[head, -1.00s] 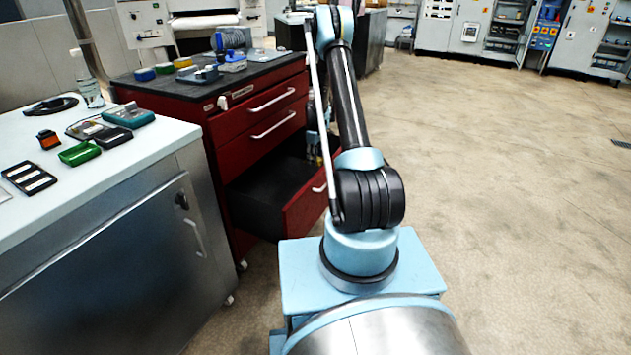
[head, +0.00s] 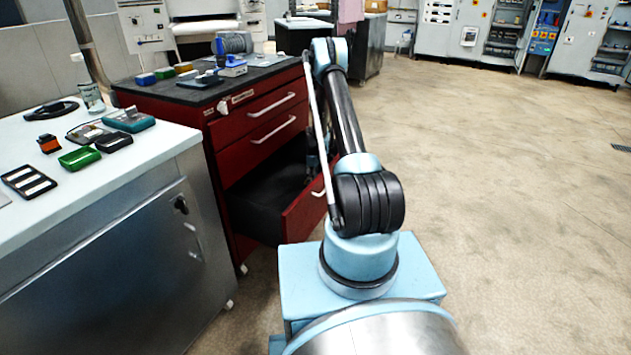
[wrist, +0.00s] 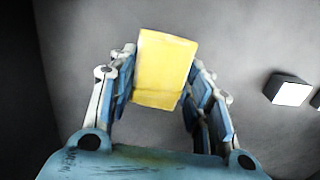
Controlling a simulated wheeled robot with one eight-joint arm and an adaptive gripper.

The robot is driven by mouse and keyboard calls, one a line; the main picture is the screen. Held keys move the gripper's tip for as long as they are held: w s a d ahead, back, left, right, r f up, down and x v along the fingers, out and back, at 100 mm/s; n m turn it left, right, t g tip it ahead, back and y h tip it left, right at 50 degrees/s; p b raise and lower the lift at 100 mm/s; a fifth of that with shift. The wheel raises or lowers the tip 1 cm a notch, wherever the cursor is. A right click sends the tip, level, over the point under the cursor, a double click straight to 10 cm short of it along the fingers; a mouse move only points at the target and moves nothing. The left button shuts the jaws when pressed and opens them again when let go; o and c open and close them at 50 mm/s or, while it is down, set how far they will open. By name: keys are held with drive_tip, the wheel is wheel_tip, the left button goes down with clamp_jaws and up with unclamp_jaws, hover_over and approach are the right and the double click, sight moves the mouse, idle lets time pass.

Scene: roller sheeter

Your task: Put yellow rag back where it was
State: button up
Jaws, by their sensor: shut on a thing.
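In the wrist view, the yellow rag (wrist: 165,68) looks like a flat-faced yellow block. My gripper (wrist: 162,80) is shut on it, with a finger on each side. Behind the rag is a plain dark grey surface. In the head view, the red tool cabinet (head: 262,135) has its lower drawer (head: 265,212) pulled open. My arm covers part of that drawer. My gripper is mostly hidden behind the arm there, close to the drawer, and the rag cannot be made out.
A box with a white face (wrist: 290,92) shows right of my gripper in the wrist view. Small items lie on the cabinet's black top (head: 175,93). A white-topped bench (head: 110,180) with devices stands at left. The floor (head: 510,190) at right is clear.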

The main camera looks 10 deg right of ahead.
drive_tip(key=o, duration=1.1)
drive_tip(key=shift+r, duration=0.1)
drive_tip(key=s+r+m, duration=0.1)
drive_tip(key=s+r, duration=0.4)
drive_tip(key=r, duration=1)
drive_tip(key=s+r+m, duration=0.1)
drive_tip(key=s+r, duration=0.3)
drive_tip(key=r, duration=1.1)
drive_tip(key=s+r+m+t, duration=0.1)
drive_tip(key=s+r+m, duration=0.2)
drive_tip(key=s+r, duration=1)
drive_tip(key=s+r+m, duration=0.2)
drive_tip(key=s+m, duration=0.1)
drive_tip(key=s, duration=1.6)
drive_tip(key=s+f+m, duration=0.1)
drive_tip(key=s+f, duration=0.2)
drive_tip(key=s, duration=0.4)
drive_tip(key=s+f+m+t, duration=0.1)
drive_tip(key=s+f, duration=0.3)
drive_tip(key=s, duration=0.4)
drive_tip(key=shift+s+d+m, duration=0.15)
drive_tip(key=shift+s+m, duration=0.05)
drive_tip(key=shift+m, duration=0.1)
